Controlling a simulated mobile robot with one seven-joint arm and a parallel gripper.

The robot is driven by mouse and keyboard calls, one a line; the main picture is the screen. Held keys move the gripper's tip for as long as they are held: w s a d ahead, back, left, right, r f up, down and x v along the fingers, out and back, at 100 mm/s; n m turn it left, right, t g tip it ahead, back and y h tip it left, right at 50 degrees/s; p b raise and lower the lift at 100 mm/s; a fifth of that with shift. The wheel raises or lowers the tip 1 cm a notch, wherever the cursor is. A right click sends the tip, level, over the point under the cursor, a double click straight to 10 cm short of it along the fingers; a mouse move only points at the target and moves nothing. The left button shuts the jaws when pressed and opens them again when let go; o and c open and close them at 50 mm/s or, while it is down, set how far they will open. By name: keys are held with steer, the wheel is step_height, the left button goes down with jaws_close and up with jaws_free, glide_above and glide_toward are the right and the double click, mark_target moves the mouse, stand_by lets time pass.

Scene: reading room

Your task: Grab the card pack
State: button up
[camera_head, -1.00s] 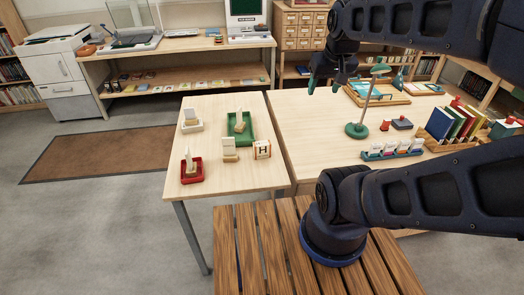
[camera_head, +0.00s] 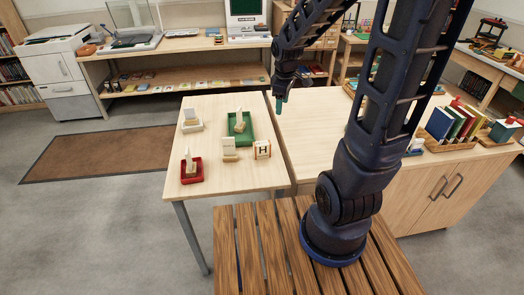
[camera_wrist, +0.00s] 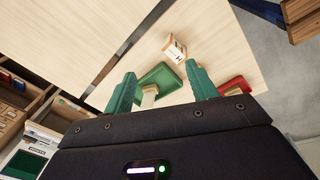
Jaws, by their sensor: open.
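No item is plainly marked as the card pack. A small box with a black H (camera_head: 262,149) stands at the right edge of the left table, and in the wrist view (camera_wrist: 174,48) it lies beyond my fingertips. My gripper (camera_head: 280,103) is open and empty above the tables. Its green fingers (camera_wrist: 160,70) frame the green tray in the wrist view.
The left table (camera_head: 225,182) has free room at its front. The right table (camera_head: 310,125) is bare near the seam, and my arm hides its middle. Books in a wooden rack (camera_head: 447,124) stand at the right. A slatted wooden surface (camera_head: 265,245) is in front.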

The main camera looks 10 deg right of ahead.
mark_target(262, 143)
steer(key=w+a+f+n, duration=0.1)
steer(key=a+f+n, duration=0.1)
steer(key=f, duration=0.2)
steer(key=w+a+f+n+g, duration=0.1)
steer(key=a+f+n, duration=0.1)
steer(key=f, duration=0.3)
steer(key=w+a+f+n, duration=0.2)
steer(key=a+f+n, duration=0.1)
steer(key=f, duration=0.1)
steer(key=shift+w+f+g, duration=0.1)
steer(key=shift+f+g, duration=0.2)
steer(key=shift+g, duration=0.1)
steer(key=shift+d+f, duration=0.1)
steer(key=shift+f, duration=5.25)
steer(key=c, duration=1.1)
